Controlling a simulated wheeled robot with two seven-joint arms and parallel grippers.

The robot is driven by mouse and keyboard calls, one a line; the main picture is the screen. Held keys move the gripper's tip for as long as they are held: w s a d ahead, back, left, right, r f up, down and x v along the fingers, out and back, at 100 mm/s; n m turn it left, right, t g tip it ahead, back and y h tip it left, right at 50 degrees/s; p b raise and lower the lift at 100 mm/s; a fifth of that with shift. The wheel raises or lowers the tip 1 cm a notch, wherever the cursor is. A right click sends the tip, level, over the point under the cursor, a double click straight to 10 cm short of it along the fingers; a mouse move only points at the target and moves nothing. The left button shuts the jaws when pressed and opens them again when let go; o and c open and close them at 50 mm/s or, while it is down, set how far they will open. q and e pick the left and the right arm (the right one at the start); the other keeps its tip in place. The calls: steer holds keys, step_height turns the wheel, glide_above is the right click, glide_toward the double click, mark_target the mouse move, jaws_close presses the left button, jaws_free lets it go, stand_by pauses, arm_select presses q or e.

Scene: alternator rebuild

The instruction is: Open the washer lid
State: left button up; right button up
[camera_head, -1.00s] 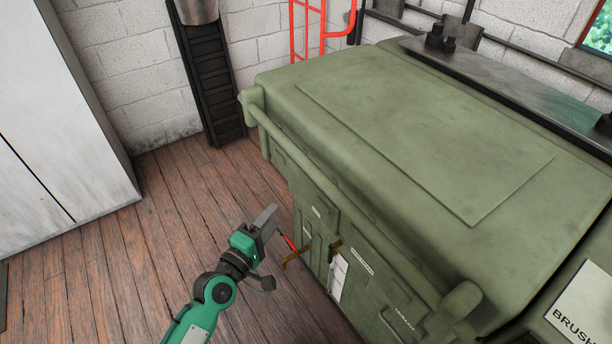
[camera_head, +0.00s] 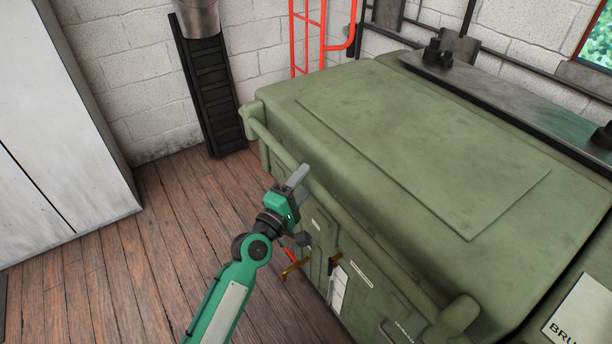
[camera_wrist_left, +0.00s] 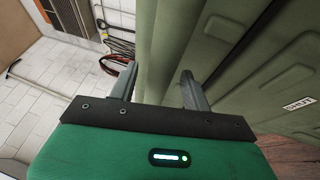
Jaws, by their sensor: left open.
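The green washer lid (camera_head: 420,150) is shut on top of the large green washer cabinet (camera_head: 385,285). A long handle bar (camera_head: 345,212) runs along the lid's front edge. My left gripper (camera_head: 298,178) is at the bar's outer side, about midway between its left end and its centre. In the left wrist view the open fingers (camera_wrist_left: 157,88) stand on either side of a green bar-like part (camera_wrist_left: 160,50). I cannot tell whether they touch it. My right gripper is not in view.
A red-handled valve (camera_head: 290,257) sticks out from the cabinet front below my left arm. A grey cabinet (camera_head: 60,120) stands at the left, with bare wooden floor (camera_head: 180,215) between. Red rails (camera_head: 310,35) and a dark shelf (camera_head: 500,90) are behind the washer.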

arm_select(q)
steer(key=shift+x, duration=0.75)
